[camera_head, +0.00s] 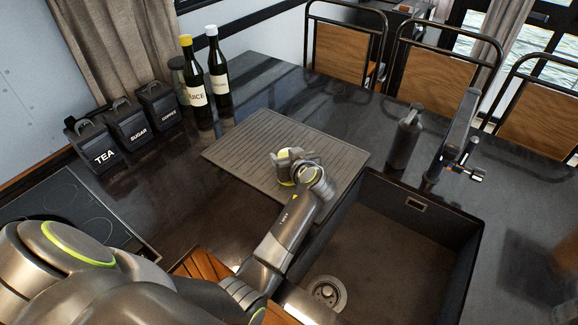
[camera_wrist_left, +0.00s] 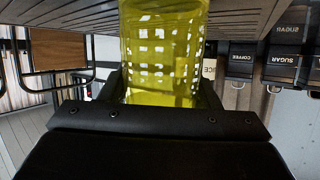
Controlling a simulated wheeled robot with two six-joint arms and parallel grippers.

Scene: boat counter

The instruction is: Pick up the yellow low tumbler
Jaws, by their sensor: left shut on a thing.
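The yellow low tumbler (camera_wrist_left: 163,45) is see-through and fills the top middle of the left wrist view, between two dark fingers. In the head view only small yellow parts of the tumbler (camera_head: 286,183) show around my left gripper (camera_head: 297,163), which covers most of it. My left gripper is shut on the tumbler, over the grey ribbed drainboard (camera_head: 238,150). I cannot tell whether the tumbler touches the board. My right gripper is not in view.
A sink (camera_head: 385,250) lies right of the drainboard, with a faucet (camera_head: 455,135) and dark soap bottle (camera_head: 405,138) behind it. Two bottles, a juice bottle (camera_head: 195,90) and another (camera_head: 219,80), stand back left near canisters for tea (camera_head: 97,147), sugar (camera_head: 130,125) and coffee (camera_head: 158,103).

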